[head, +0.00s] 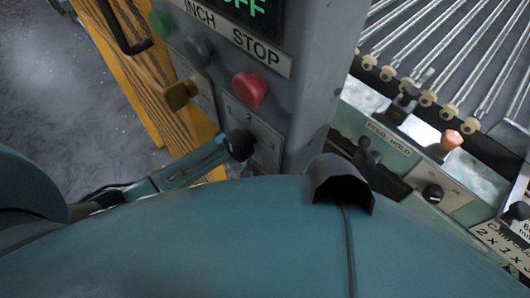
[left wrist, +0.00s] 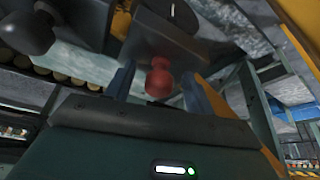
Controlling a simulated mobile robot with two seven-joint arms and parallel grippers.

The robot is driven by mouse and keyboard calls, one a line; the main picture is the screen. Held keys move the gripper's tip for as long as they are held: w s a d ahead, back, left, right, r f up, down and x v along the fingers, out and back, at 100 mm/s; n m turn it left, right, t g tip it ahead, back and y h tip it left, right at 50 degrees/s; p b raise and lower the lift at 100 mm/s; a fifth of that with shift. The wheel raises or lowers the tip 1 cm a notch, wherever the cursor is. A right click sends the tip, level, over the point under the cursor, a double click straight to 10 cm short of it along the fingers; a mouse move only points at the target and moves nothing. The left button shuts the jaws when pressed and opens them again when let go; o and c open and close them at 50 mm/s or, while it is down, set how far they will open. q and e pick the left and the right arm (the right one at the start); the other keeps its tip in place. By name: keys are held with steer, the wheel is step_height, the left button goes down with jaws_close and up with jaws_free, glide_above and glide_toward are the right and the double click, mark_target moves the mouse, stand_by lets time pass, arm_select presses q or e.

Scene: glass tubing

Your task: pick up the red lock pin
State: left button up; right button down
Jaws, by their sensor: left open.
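In the left wrist view a red, round-headed piece that looks like the lock pin (left wrist: 158,80) shows between the two blue-grey fingers of my left gripper (left wrist: 158,73). The fingers are apart, with a visible gap on each side of the red piece; its depth between them is hard to tell. In the head view my left arm comes in from the left, low beside the grey control post, and its fingertips are hard to make out. I cannot tell the lock pin for sure there. My right gripper is not in view.
The control post (head: 310,85) carries a red button (head: 250,90) under STOP, a grey button (head: 198,50), a green button (head: 160,22), a brass-coloured knob (head: 180,94) and a black knob (head: 240,145). A roller bed (head: 440,55) and an orange knob (head: 452,139) are at right.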

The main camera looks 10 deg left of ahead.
arm_select(q)
steer(key=shift+c, duration=0.2)
steer(key=c, duration=1)
